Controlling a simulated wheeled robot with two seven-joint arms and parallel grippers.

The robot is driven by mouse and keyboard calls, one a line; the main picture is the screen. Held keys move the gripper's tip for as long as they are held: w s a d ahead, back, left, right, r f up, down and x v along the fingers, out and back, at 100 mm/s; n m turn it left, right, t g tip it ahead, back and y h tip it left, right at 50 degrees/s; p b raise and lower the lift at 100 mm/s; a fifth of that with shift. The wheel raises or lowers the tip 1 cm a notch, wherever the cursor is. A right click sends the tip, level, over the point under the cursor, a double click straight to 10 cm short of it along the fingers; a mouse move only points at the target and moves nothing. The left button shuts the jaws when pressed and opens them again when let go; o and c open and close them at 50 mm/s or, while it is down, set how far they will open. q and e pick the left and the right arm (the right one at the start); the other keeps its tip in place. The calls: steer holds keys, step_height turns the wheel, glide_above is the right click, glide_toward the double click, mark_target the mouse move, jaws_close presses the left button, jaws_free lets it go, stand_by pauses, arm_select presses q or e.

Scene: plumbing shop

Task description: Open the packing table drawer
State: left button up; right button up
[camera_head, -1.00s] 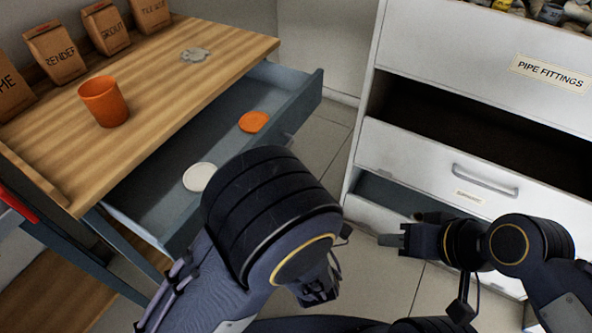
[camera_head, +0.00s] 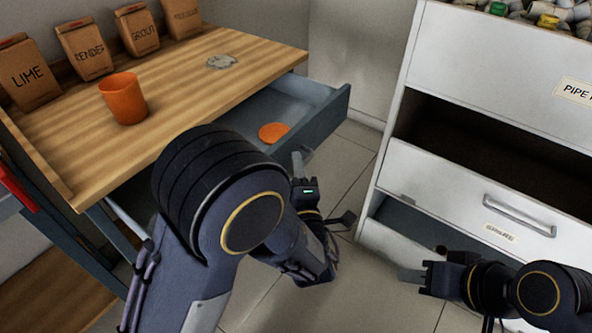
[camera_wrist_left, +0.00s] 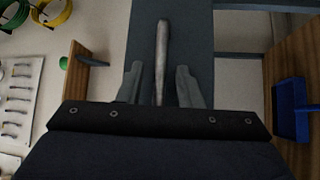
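The packing table (camera_head: 215,95) has a wooden top. Its blue-grey drawer (camera_head: 325,120) stands pulled out, with an orange disc (camera_head: 273,132) inside. My left arm hides much of the drawer. My left gripper (camera_head: 300,165) is at the outer side of the drawer front. In the left wrist view, its two fingers (camera_wrist_left: 160,86) are apart, with the bar-shaped drawer handle (camera_wrist_left: 162,50) between them. Gaps show on both sides of the handle, so the fingers are not closed on it. My right gripper (camera_head: 412,275) is low by the white cabinet; its opening is unclear.
An orange cup (camera_head: 123,98), a grey piece (camera_head: 222,62) and several brown bags (camera_head: 84,50) stand on the tabletop. A white cabinet (camera_head: 450,185) with drawers is at the right. Bare floor (camera_head: 345,160) lies between table and cabinet.

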arm_select(q)
steer(key=shift+c, duration=0.4)
jaws_close()
steer(key=s+d+p, duration=0.1)
steer(key=d+p, duration=0.1)
steer(key=s+d+p, duration=0.1)
steer(key=s+d, duration=0.1)
steer(key=shift+s+d+p, duration=0.1)
steer(key=shift+d+p, duration=0.05)
steer(key=shift+p, duration=0.2)
